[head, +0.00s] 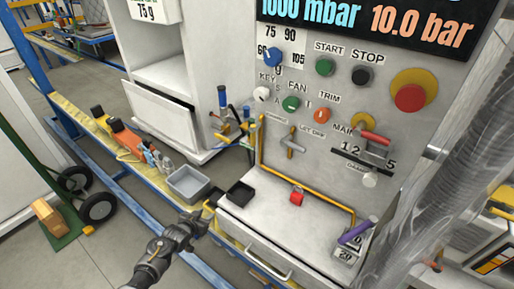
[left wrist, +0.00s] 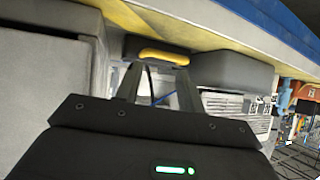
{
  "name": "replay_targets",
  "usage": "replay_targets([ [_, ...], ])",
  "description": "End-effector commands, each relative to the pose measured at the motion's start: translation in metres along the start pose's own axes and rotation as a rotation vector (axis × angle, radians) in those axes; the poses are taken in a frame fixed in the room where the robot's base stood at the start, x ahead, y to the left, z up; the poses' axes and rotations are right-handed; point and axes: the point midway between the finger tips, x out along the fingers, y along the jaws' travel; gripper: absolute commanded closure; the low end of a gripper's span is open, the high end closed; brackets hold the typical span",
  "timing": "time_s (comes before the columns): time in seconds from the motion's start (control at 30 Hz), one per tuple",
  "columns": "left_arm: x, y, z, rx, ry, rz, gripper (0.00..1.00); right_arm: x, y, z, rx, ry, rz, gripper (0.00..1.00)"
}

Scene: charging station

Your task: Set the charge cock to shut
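The charge cock (head: 292,144) is on the grey panel, under small labels that are hard to read. It looks like a brass body with a crossing lever, beside a yellow pipe. Its exact setting is too small to tell. My left gripper (head: 206,216) is low and left of the panel, near the bench's left edge, well apart from the cock. In the left wrist view its two fingers (left wrist: 157,84) stand apart with nothing held between them. The cock does not show in the left wrist view. My right gripper is in neither view.
A black tray (head: 240,194) and a red padlock (head: 297,196) are on the bench top. A grey bin (head: 188,183) stands left of it. A yellow pipe (head: 310,188) runs along the panel's foot. A purple-handled item (head: 357,231) stands at the right.

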Motion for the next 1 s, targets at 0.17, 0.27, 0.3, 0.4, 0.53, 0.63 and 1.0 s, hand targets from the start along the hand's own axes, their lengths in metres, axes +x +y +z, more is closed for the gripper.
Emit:
replay_targets([
  [0.17,0.000,0.007,-0.178,0.067,0.328,0.117,0.61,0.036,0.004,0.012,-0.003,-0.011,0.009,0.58],
  [0.27,-0.028,0.027,-0.255,0.109,0.468,0.205,0.61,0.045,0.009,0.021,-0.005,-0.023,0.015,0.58],
  [0.3,-0.043,0.037,-0.278,0.126,0.512,0.244,0.61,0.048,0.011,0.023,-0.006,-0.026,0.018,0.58],
  [0.4,-0.077,0.066,-0.311,0.143,0.572,0.344,0.61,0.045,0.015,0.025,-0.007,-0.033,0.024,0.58],
  [0.53,-0.099,0.092,-0.318,0.119,0.577,0.442,0.61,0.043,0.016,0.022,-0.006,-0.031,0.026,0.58],
  [0.63,-0.097,0.092,-0.316,0.083,0.562,0.457,0.61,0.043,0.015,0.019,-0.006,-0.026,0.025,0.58],
  [1.0,-0.075,0.105,-0.332,0.073,0.561,0.459,0.61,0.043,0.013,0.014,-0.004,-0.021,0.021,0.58],
])
